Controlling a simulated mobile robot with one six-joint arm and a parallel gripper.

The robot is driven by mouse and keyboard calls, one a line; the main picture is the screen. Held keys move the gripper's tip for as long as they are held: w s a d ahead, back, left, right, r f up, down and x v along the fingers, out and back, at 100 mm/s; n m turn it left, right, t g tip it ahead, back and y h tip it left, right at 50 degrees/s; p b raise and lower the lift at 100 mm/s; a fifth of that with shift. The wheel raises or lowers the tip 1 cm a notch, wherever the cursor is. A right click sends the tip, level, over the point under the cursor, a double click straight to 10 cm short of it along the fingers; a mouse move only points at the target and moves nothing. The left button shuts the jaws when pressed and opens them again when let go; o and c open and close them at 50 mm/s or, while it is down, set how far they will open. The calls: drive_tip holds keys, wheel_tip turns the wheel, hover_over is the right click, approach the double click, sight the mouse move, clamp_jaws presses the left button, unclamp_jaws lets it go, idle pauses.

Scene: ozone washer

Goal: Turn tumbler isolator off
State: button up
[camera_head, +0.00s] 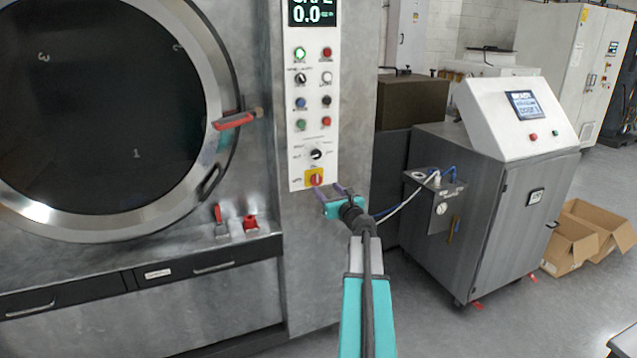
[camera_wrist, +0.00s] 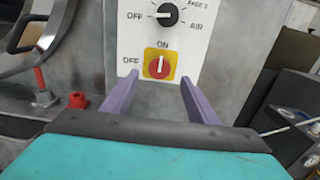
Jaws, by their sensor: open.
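The tumbler isolator is a red rotary switch on a yellow square plate (camera_head: 314,177) at the bottom of the white control panel. In the wrist view the isolator (camera_wrist: 159,66) shows its light handle upright, pointing at ON, with OFF marked to its left. My gripper (camera_head: 337,193) is just below and right of the isolator in the head view. In the wrist view its two purple fingers (camera_wrist: 160,85) are apart, with nothing between them, and the isolator appears just beyond and between their tips. The fingers do not appear to touch it.
A black selector knob (camera_wrist: 168,15) sits above the isolator, with several buttons higher on the panel (camera_head: 327,88). The round tumbler door (camera_head: 222,100) is at left. A red-handled valve (camera_head: 218,214) and a red fitting (camera_head: 250,223) stand on the ledge. A grey cabinet (camera_head: 490,200) is at right.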

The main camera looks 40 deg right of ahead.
sight(317, 180)
drive_tip(key=shift+p+x, duration=0.8)
drive_tip(key=shift+x, duration=2.8)
drive_tip(key=c, duration=0.8)
drive_tip(key=shift+a, duration=0.15)
drive_tip(key=shift+c, duration=1)
